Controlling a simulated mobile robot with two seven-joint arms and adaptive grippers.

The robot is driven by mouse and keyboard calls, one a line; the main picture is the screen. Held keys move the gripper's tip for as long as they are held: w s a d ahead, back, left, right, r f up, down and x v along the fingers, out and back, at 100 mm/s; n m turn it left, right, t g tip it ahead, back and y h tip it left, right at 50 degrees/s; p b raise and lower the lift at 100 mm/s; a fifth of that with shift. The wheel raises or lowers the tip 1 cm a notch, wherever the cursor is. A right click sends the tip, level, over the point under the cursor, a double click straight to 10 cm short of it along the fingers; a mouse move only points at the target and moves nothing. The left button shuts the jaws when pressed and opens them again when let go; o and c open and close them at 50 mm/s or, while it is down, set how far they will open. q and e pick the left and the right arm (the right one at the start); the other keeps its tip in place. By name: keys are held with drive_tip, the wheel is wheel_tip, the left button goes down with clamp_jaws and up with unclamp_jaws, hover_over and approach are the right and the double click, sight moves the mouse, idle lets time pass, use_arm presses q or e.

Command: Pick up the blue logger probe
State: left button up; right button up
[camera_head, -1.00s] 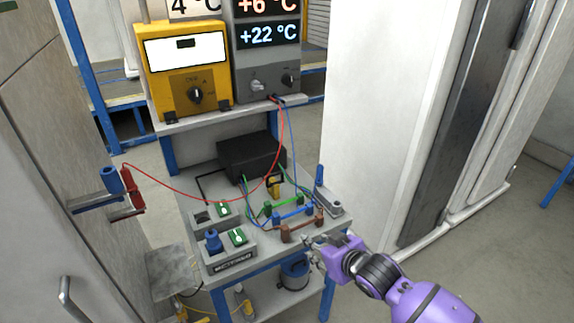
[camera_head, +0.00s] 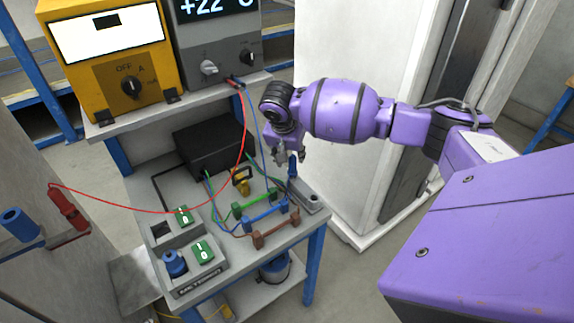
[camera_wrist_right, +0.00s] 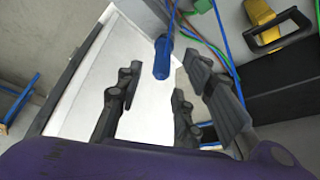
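The blue logger probe (camera_head: 292,168) stands upright in a grey holder (camera_head: 312,202) at the right edge of the bench, partly hidden by my right gripper. In the right wrist view its blue handle (camera_wrist_right: 162,58) shows between and beyond the fingertips, with a blue cable above it. My right gripper (camera_head: 289,152) hangs just above and beside the probe. In the right wrist view it (camera_wrist_right: 163,75) is open, with clear gaps between the fingers and the handle. My left gripper is not in view.
Green, blue and brown bridge-like pieces (camera_head: 275,236) and a black box (camera_head: 212,147) sit on the bench. Red and blue cables hang from the grey instrument (camera_head: 215,45). A red probe (camera_head: 68,208) is at the left. A white cabinet (camera_head: 350,170) stands behind my right arm.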

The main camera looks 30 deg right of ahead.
sight(293, 160)
drive_tip(key=x, duration=0.7)
drive_tip(key=shift+d+f, duration=0.1)
clamp_jaws()
